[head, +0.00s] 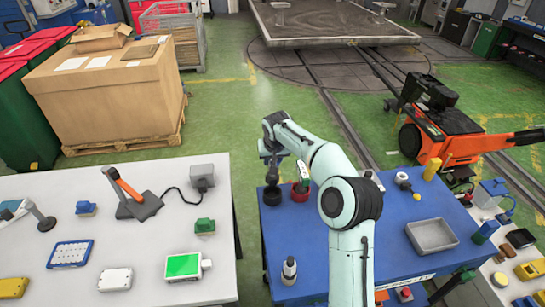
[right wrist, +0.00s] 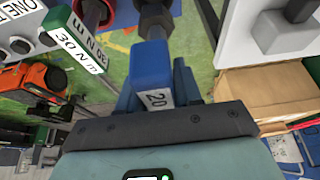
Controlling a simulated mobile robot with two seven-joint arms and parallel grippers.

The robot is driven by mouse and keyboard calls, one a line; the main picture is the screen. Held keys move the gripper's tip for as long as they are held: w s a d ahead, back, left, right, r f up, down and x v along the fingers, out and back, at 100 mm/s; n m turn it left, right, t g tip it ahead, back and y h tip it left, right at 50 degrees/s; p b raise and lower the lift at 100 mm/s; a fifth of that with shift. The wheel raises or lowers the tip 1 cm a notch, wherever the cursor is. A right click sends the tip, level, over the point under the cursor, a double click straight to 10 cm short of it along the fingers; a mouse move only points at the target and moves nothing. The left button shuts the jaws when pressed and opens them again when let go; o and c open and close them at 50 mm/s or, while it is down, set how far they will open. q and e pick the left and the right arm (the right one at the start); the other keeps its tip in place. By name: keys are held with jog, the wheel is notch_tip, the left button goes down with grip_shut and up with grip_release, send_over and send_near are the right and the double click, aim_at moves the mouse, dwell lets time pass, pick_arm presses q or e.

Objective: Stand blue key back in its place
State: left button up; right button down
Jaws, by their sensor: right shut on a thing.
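My right gripper (head: 270,152) is at the far left corner of the blue table (head: 330,262). It is shut on the blue key, whose blue body with a white "20" label (right wrist: 151,72) shows between the fingers in the right wrist view. A dark shaft extends from the key away from the gripper. In the head view the key is over a dark round holder (head: 272,196); I cannot tell whether it is seated in it. A green key (head: 302,175) stands upright in a red holder (head: 299,193) just right. My left gripper is not in view.
A grey tray (head: 432,235) lies to the right. A white table (head: 140,245) with several devices is on the left, beyond a gap. An orange machine (head: 445,130) stands behind the blue table.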

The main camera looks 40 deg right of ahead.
aim_at(273, 177)
jog(key=shift+f+b, duration=0.55)
jog(key=shift+f, duration=1.55)
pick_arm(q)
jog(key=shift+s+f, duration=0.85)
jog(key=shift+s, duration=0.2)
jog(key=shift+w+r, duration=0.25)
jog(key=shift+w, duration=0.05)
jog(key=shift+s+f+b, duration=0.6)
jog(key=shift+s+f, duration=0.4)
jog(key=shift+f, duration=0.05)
pick_arm(e)
jog(key=shift+f, duration=2.55)
jog(key=c, duration=0.7)
grip_release()
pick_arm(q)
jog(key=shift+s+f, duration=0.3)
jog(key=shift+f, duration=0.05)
pick_arm(e)
jog(key=v, duration=1.3)
jog(key=shift+s+a+r, duration=0.1)
jog(key=shift+s+r, duration=0.05)
